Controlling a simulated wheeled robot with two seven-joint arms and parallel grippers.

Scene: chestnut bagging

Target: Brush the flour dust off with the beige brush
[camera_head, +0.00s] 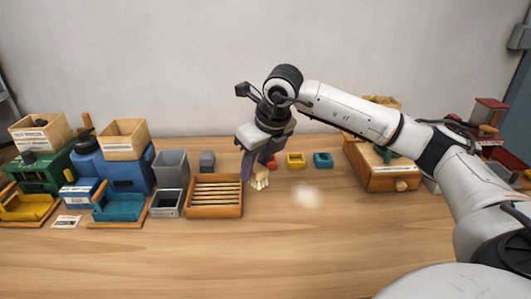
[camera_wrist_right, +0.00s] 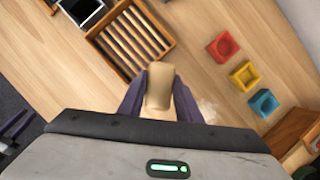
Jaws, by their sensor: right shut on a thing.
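The flour dust (camera_head: 307,196) is a pale, blurry white patch on the wooden table, right of the brush. It shows faintly beside the right finger in the wrist view (camera_wrist_right: 208,106). The beige brush (camera_head: 260,182) hangs bristles down in my right gripper (camera_head: 252,168), close to the tabletop. Whether it touches the table I cannot tell. In the wrist view the brush (camera_wrist_right: 159,88) sits between the two purple fingers. Purple finger-like parts at the left edge of the wrist view look like my left gripper (camera_wrist_right: 16,128); its jaws are unclear.
A slatted wooden tray (camera_head: 214,214) lies just left of the brush. Red (camera_wrist_right: 223,47), yellow (camera_head: 296,160) and teal (camera_head: 323,160) small trays stand behind the dust. A wooden drawer box (camera_head: 388,180) is at right. The front table is clear.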

